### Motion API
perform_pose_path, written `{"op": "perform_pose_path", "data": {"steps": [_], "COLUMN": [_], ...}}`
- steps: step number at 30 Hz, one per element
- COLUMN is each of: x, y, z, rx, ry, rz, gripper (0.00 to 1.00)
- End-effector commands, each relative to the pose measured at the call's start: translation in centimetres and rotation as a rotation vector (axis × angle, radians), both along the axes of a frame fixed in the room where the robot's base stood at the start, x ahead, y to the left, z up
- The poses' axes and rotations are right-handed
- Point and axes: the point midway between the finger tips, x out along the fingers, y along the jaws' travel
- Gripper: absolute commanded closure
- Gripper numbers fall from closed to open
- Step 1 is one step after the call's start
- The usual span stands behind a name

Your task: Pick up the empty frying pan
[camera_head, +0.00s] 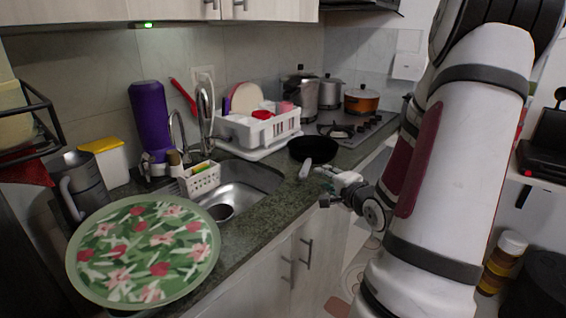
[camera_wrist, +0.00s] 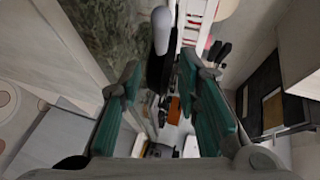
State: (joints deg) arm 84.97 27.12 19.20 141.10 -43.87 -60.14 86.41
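The black frying pan (camera_head: 313,148) sits on the dark counter between the white dish rack and the stove. It looks empty. Its pale grey handle (camera_head: 305,168) points toward the front edge of the counter. My gripper (camera_head: 326,187) is just right of the handle's end, at the counter's front edge. In the wrist view my gripper (camera_wrist: 159,72) has its two teal fingers spread wide apart, with nothing held. There the pan's handle (camera_wrist: 161,28) shows ahead of the gap between the fingertips, and the pan (camera_wrist: 157,72) is seen edge-on, partly hidden.
A white dish rack (camera_head: 262,130) stands behind and left of the pan. The stove (camera_head: 352,128) with several pots, one orange (camera_head: 361,101), is behind it. The sink (camera_head: 232,183) and a floral round tray (camera_head: 143,250) are to the left. Cabinet doors (camera_head: 290,260) lie below the counter edge.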

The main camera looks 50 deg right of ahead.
Motion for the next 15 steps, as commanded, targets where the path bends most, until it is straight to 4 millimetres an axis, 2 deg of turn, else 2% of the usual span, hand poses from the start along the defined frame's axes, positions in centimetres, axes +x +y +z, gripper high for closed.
{"op": "perform_pose_path", "data": {"steps": [5,15], "x": [0.9,6.1], "y": [-0.9,-3.4], "z": [-0.4,-1.8], "rx": [0.018,0.016], "ry": [-0.036,-0.033], "rz": [-0.008,-0.008], "gripper": [0.7,0.7]}}
